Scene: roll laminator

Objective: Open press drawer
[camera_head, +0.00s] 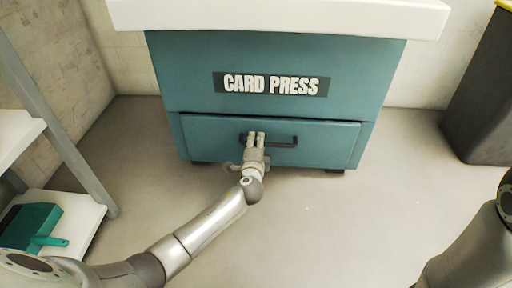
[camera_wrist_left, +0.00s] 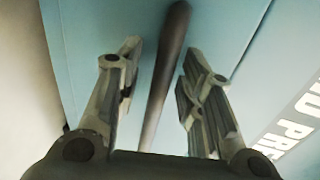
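The teal card press (camera_head: 260,58) has a "CARD PRESS" label on its front. Its wide drawer (camera_head: 325,146) sits below the label, and looks flush with the front. A dark bar handle (camera_head: 285,144) runs across the drawer's middle. My left gripper (camera_head: 255,138) is at the handle's left part. In the left wrist view my left gripper (camera_wrist_left: 157,75) has its fingers apart, with the handle (camera_wrist_left: 165,70) running between them. A gap shows on both sides of the bar. My right gripper is out of view; part of my right arm shows at the lower right.
A shelf rack (camera_head: 85,182) stands on the left, with a teal dustpan-like object (camera_head: 30,226) on its low shelf. A dark bin (camera_head: 482,100) stands at the right. The floor (camera_head: 340,225) in front of the drawer is clear. A white top (camera_head: 280,14) overhangs the press.

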